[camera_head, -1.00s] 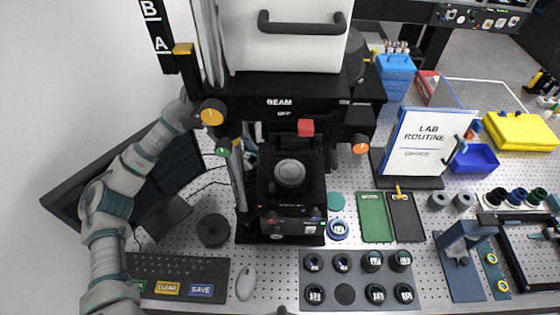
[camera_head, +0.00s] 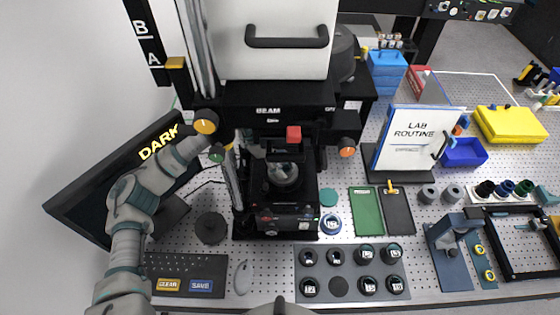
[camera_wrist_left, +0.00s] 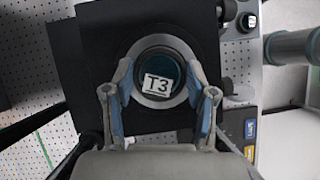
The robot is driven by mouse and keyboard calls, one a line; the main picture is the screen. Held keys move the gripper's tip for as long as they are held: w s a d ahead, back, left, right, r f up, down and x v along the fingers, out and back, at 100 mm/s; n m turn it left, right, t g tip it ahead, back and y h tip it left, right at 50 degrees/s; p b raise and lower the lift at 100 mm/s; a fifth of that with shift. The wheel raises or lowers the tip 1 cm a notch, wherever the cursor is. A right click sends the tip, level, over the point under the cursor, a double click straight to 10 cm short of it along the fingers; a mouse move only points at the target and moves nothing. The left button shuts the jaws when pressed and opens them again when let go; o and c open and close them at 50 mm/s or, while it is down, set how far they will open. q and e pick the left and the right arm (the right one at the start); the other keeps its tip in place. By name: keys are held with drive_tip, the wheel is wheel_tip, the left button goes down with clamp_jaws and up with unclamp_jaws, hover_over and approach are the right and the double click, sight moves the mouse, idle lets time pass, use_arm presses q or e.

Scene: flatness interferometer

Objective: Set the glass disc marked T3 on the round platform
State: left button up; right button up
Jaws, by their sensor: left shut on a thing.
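The glass disc marked T3 (camera_wrist_left: 157,84) is dark teal with a white label. My left gripper (camera_wrist_left: 159,78) is shut on it, one blue-padded finger at each side. The round platform (camera_wrist_left: 143,97) shows as a grey ring around and beneath the disc; whether the disc touches it cannot be told. In the head view the platform (camera_head: 283,181) sits on the black instrument stage, partly covered by my left gripper (camera_head: 284,163), whose arm passes behind the instrument's column.
A grey rack (camera_head: 308,271) holds several labelled discs and has an empty-looking dark spot. A blue-ringed disc (camera_head: 331,224) and a teal disc (camera_head: 329,196) lie right of the stage. The column (camera_head: 232,180), a red block (camera_head: 294,134) and the beam housing (camera_head: 270,95) crowd the platform.

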sight(279, 165)
use_arm(q)
drive_tip(key=shift+d, duration=0.2)
drive_tip(key=o, duration=1)
drive_tip(key=shift+d+f, duration=0.1)
drive_tip(key=shift+d, duration=0.05)
drive_tip(key=shift+o, duration=1.4)
drive_tip(key=shift+d, duration=0.1)
drive_tip(key=shift+a, duration=0.55)
drive_tip(key=shift+w+a+r, duration=0.1)
drive_tip(key=shift+a+r, duration=0.15)
drive_tip(key=shift+r, duration=0.15)
drive_tip(key=shift+w+a+r+b, duration=0.2)
drive_tip(key=shift+a+r+b, duration=0.4)
drive_tip(key=shift+a+r, duration=0.4)
drive_tip(key=w+a+b, duration=0.2)
drive_tip(key=a+b, duration=0.1)
drive_tip(key=a, duration=0.8)
use_arm(e)
drive_tip(key=f, duration=0.2)
drive_tip(key=d+f, duration=0.1)
drive_tip(key=f, duration=0.1)
drive_tip(key=shift+d+f, duration=0.1)
drive_tip(key=shift+f, duration=0.1)
use_arm(q)
drive_tip(key=shift+d, duration=0.3)
use_arm(e)
drive_tip(key=shift+d, duration=0.1)
